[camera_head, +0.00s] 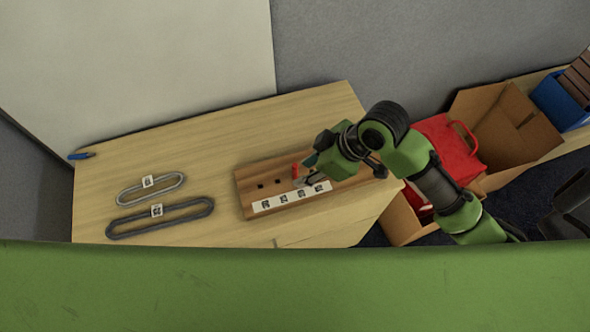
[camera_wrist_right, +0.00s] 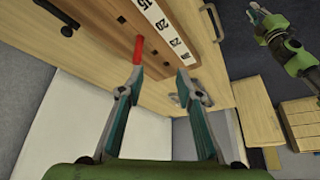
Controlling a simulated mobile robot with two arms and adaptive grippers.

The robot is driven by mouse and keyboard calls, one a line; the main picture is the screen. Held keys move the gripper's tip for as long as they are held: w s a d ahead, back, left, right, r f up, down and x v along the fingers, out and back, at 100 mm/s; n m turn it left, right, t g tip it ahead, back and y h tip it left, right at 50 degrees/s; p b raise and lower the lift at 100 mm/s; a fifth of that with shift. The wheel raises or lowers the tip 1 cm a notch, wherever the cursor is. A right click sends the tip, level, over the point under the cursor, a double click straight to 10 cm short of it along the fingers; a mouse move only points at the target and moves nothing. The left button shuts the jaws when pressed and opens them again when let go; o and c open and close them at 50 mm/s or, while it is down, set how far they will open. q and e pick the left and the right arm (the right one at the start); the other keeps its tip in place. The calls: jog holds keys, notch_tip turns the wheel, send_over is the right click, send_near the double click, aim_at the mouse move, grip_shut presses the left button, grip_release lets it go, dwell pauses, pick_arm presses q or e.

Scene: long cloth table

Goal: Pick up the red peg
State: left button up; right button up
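The red peg (camera_head: 295,170) stands upright in the wooden board (camera_head: 245,187) on the table, at the back edge of its row of holes. In the right wrist view the red peg (camera_wrist_right: 138,49) shows just beyond the tip of the left-hand finger. My right gripper (camera_head: 311,170) is just right of the peg in the head view, with its fingers partly hidden by the wrist. In the wrist view my right gripper (camera_wrist_right: 160,78) is open, with nothing between its fingers. My left gripper (camera_wrist_right: 257,8) shows small at the upper right there; its fingers are unclear.
The board carries a white number strip (camera_head: 291,197) and dark holes. Two oval loops, a light one (camera_head: 150,188) and a dark one (camera_head: 160,218), lie left of it on the table (camera_head: 100,180). A blue object (camera_head: 80,156) lies at the left edge. A cardboard box (camera_head: 500,135) and red bag (camera_head: 440,140) stand right.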

aim_at(295, 170)
jog(key=w+d+r+n+g, duration=0.1)
jog(key=w+d+r+n, duration=0.1)
jog(key=w, duration=0.3)
jog(key=shift+h, duration=0.4)
jog(key=x, duration=0.2)
jog(key=p+x, duration=0.1)
jog(key=x, duration=0.4)
jog(key=shift+s+a+f, duration=0.1)
jog(key=shift+s+f, duration=0.15)
jog(key=shift+f, duration=0.15)
jog(key=shift+a+f+p, duration=0.25)
jog(key=shift+f+p, duration=0.25)
jog(key=shift+p, duration=0.2)
jog(key=shift+p+x, duration=0.5)
jog(key=shift+x, duration=1.6)
jog(key=shift+w, duration=0.1)
grip_shut()
